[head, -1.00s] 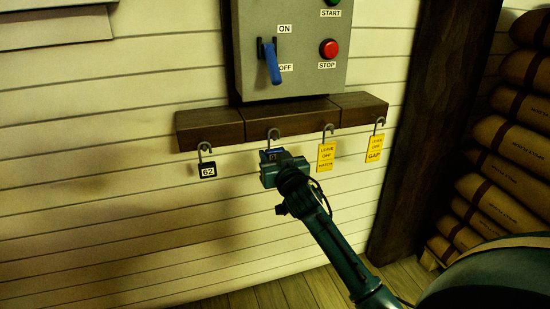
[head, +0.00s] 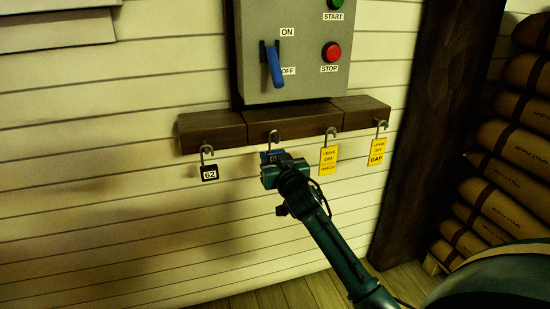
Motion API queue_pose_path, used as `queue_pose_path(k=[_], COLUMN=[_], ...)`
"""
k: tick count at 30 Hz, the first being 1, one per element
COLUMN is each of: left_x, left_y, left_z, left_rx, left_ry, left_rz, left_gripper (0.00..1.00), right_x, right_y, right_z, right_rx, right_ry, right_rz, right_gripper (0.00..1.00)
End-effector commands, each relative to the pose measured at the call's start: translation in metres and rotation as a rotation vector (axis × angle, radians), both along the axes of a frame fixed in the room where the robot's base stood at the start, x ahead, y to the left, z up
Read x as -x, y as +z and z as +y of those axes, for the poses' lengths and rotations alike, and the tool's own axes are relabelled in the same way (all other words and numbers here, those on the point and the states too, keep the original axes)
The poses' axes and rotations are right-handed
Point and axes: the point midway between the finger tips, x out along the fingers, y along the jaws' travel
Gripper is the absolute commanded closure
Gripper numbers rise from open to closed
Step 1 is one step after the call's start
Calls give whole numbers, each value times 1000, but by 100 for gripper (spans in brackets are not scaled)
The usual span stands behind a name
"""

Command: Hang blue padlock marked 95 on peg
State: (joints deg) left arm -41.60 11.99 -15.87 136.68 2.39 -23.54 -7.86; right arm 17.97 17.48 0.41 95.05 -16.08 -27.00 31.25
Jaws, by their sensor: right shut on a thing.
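The blue padlock (head: 267,156) is mostly hidden by my right gripper (head: 272,164), which is shut on it just below the middle of a dark wooden rail (head: 290,120). A grey curved loop (head: 273,136) shows above the padlock, against the front of the rail. I cannot tell whether this is the padlock's shackle or a peg, or whether the shackle is around a peg. The padlock's marking is too covered to read. My left gripper is out of view.
A black padlock marked 62 (head: 209,172) hangs left of my gripper. Two yellow tags, one (head: 328,160) close on the right and one (head: 376,152) farther right, hang from the rail. Above is a grey switch box (head: 300,70) with a blue lever (head: 275,68). Sacks (head: 500,170) are stacked at right.

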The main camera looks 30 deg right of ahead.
Motion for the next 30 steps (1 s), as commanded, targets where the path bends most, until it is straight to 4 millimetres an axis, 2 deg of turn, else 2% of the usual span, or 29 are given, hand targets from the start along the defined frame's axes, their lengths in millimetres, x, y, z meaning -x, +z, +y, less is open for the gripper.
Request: queue_pose_path(k=[23, 24, 30], left_x=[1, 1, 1], left_y=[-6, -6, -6], left_z=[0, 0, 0], left_rx=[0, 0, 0], left_ry=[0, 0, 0], left_rz=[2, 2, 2], left_gripper=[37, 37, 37], right_x=[0, 0, 0], right_y=[-10, -10, -11], right_z=[0, 0, 0], right_rx=[1, 1, 1], right_ry=[-1, -1, 0], right_rz=[-1, -1, -1], right_gripper=[80, 57, 41])
